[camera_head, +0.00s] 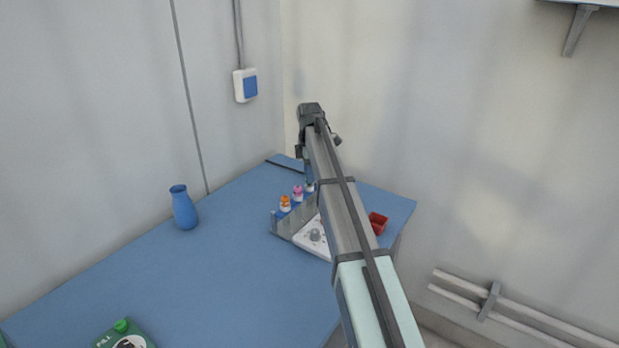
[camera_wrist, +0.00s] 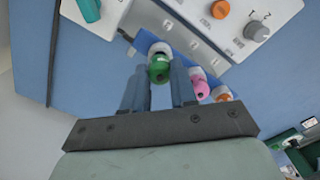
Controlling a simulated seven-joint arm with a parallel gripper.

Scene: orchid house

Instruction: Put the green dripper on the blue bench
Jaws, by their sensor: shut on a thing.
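The green dripper (camera_wrist: 159,70) has a green top and a white collar. In the wrist view it sits between the two fingertips of my gripper (camera_wrist: 160,82), which is shut on it. It lies in line with the blue-topped rack (camera_wrist: 143,42); I cannot tell whether it is still seated in it. In the head view my arm hides the green dripper and most of my gripper (camera_head: 309,172). The pink dripper (camera_wrist: 199,83) and orange dripper (camera_wrist: 222,94) stand in the rack beside my fingers. The blue bench (camera_head: 190,280) lies under all of this.
A white panel (camera_head: 311,243) with knobs adjoins the rack. A red container (camera_head: 378,223) stands right of my arm. A blue vase (camera_head: 183,208) stands near the left wall, and a green can (camera_head: 124,336) at the front. The bench between vase and rack is clear.

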